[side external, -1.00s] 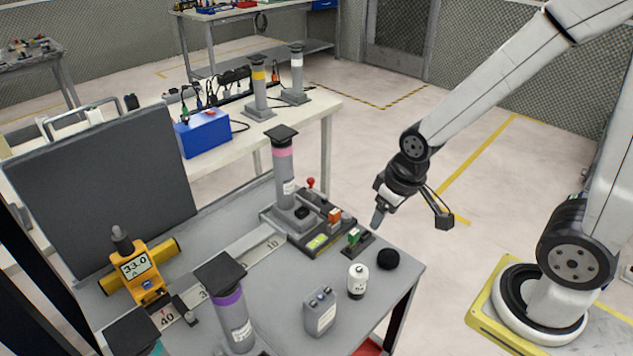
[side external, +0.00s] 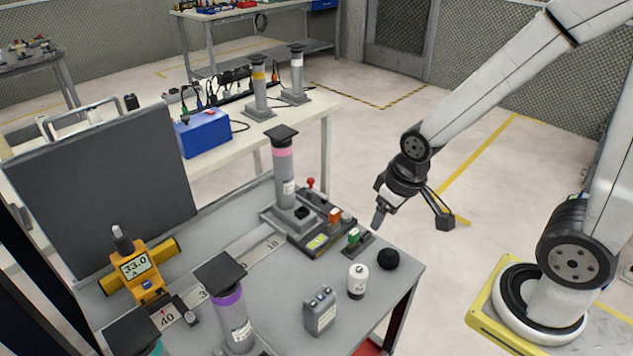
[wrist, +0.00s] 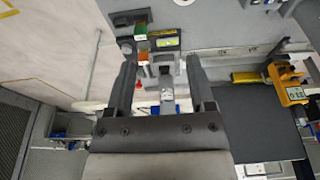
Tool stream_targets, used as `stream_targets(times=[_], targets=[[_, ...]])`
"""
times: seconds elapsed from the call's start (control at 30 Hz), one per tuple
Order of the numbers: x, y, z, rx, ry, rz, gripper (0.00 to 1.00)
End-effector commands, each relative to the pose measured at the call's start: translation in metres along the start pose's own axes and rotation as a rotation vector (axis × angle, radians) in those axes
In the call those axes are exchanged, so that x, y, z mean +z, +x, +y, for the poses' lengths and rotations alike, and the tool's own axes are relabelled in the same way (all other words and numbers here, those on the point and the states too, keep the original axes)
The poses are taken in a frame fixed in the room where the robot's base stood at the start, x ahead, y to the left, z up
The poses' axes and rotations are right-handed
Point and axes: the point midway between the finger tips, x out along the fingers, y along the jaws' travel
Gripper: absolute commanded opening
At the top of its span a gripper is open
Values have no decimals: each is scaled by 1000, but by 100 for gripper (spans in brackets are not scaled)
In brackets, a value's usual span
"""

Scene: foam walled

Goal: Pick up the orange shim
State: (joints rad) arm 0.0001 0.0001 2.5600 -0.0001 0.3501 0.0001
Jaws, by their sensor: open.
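The orange shim (side external: 334,214) is a small orange block on the dark fixture at the foot of the pink-banded post (side external: 284,170). It also shows in the wrist view (wrist: 143,56), left of centre, between my two finger lines and partly beside the left finger. My gripper (side external: 378,220) hangs to the right of the shim in the side view, apart from it. In the wrist view my gripper (wrist: 160,66) has its fingers spread with nothing held between them.
A green block (side external: 354,236) sits on a small dark base near the shim. The tall post rises behind the shim. A purple-banded post (side external: 233,318) stands front left.

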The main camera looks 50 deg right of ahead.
Motion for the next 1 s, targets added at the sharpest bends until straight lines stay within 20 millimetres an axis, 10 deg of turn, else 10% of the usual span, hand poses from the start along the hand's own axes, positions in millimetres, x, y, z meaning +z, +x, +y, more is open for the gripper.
stream_targets(times=[0.57,1.0], targets=[[-6,2,1,1,41,-6,68],[-68,29,17,30,550,-79,68]])
